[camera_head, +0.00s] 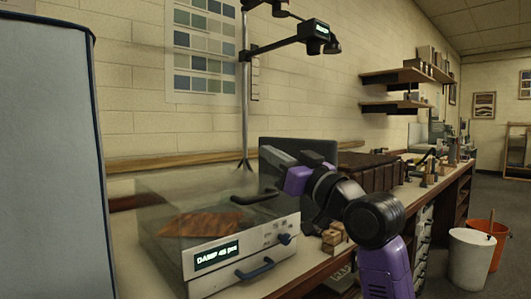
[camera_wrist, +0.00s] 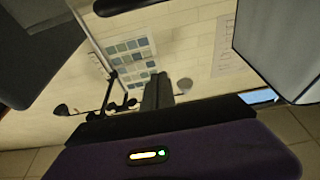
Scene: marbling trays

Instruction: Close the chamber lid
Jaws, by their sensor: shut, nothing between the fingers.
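The chamber (camera_head: 240,243) is a pale box at the front left of the bench, with a lit readout on its front. Its clear lid (camera_head: 165,190) shows as a see-through cover above a brown sheet, with a dark handle (camera_head: 255,198) near the front right. I cannot tell exactly how far the lid stands open. My gripper (camera_head: 270,154) is above and behind that handle, pointing left, apart from it as far as I can see. In the wrist view, my gripper (camera_wrist: 158,90) is shut and empty; a dark bar at the top edge may be the handle.
A tall grey-blue cabinet (camera_head: 48,160) blocks the far left. A lamp stand (camera_head: 244,90) rises behind the chamber. A dark panel (camera_head: 320,150) stands behind my gripper. Small wooden blocks (camera_head: 335,237) lie right of the chamber. Buckets (camera_head: 470,255) stand on the floor at right.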

